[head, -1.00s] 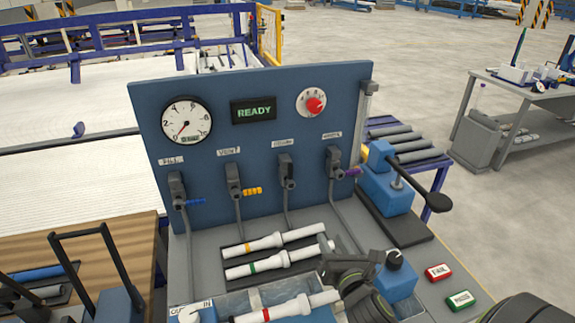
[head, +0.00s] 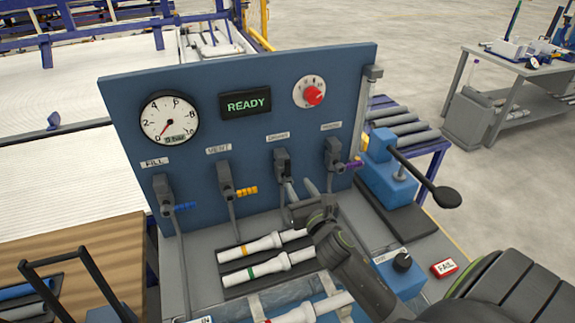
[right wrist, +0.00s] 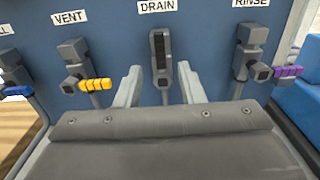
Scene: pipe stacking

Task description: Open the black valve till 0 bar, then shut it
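The black valve is the drain valve (head: 281,166), third in the row on the blue panel, under the DRAIN label. My right gripper (head: 301,188) is open in front of this valve. In the right wrist view its two fingers (right wrist: 158,84) stand on either side of the valve, apart from the handle as far as I can tell. The gauge (head: 168,119) has its needle at the lower left and a small readout of 0 bar. My left gripper is out of view.
The vent valve (right wrist: 75,65) with a yellow handle and the rinse valve (right wrist: 252,55) with a purple handle flank the drain valve. White pipes (head: 250,246) lie below. A READY display (head: 245,104) and red knob (head: 313,95) sit above.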

